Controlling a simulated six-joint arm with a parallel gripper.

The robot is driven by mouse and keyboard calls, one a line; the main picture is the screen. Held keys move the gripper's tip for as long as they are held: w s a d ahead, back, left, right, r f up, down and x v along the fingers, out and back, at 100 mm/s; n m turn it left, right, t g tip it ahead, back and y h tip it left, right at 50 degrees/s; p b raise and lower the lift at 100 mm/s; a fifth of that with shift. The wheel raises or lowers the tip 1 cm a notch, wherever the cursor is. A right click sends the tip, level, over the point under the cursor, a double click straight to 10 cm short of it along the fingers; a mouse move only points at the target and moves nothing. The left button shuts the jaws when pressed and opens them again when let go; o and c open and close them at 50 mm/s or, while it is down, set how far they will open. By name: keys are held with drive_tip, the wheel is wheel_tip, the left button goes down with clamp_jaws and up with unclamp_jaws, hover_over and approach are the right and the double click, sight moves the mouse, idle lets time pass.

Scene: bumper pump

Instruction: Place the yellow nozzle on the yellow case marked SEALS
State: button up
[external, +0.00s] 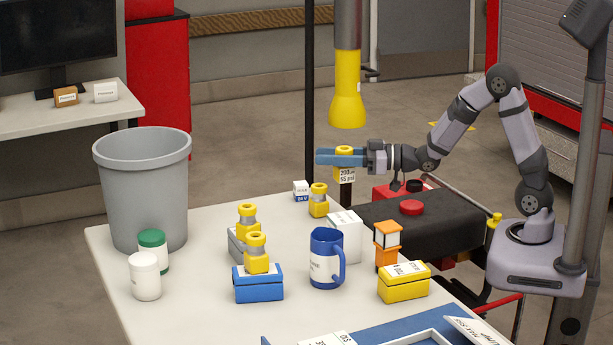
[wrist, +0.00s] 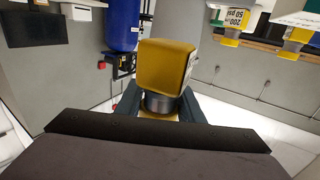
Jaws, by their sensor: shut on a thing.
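The yellow nozzle (external: 344,152) is held in my gripper (external: 340,158), whose blue fingers are shut around it. A white tag with black print hangs on its front, and it is in the air above the table's far right side. In the wrist view the same nozzle (wrist: 166,66) shows as a yellow block with a metal ring, between the dark fingers. The yellow case (external: 404,289) stands on the table at the right, below and nearer the camera than my gripper. Its white label is too small to read surely. Its lid looks bare.
A yellow funnel (external: 347,103) hangs just above my gripper. An orange-framed object (external: 387,240) stands close behind the yellow case. A blue mug (external: 325,262) and white box (external: 346,236) are left of it. Other yellow nozzles stand on the blue case (external: 258,289) and nearby.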

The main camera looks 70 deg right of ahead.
wheel_tip(320, 180, up, 8)
drive_tip(key=s+a+r+p, duration=0.2)
drive_tip(key=a+p, duration=0.1)
drive_tip(key=a, duration=0.7)
drive_tip(key=s+a+r+p, duration=0.1)
drive_tip(key=s+a+p, duration=0.15)
drive_tip(key=a, duration=0.65)
drive_tip(key=s+a+f+m+h+p, duration=0.2)
drive_tip(key=s+a+h+p, duration=0.1)
drive_tip(key=s, duration=0.6)
drive_tip(key=s+a+f+m+h+p, duration=0.1)
drive_tip(key=s+a+f+h+p, duration=0.15)
drive_tip(key=s, duration=0.65)
drive_tip(key=shift+t, duration=0.4)
drive_tip(key=shift+d+f, duration=0.1)
drive_tip(key=shift+f, duration=2.2)
drive_tip(key=shift+f, duration=0.1)
drive_tip(key=shift+f, duration=2.8)
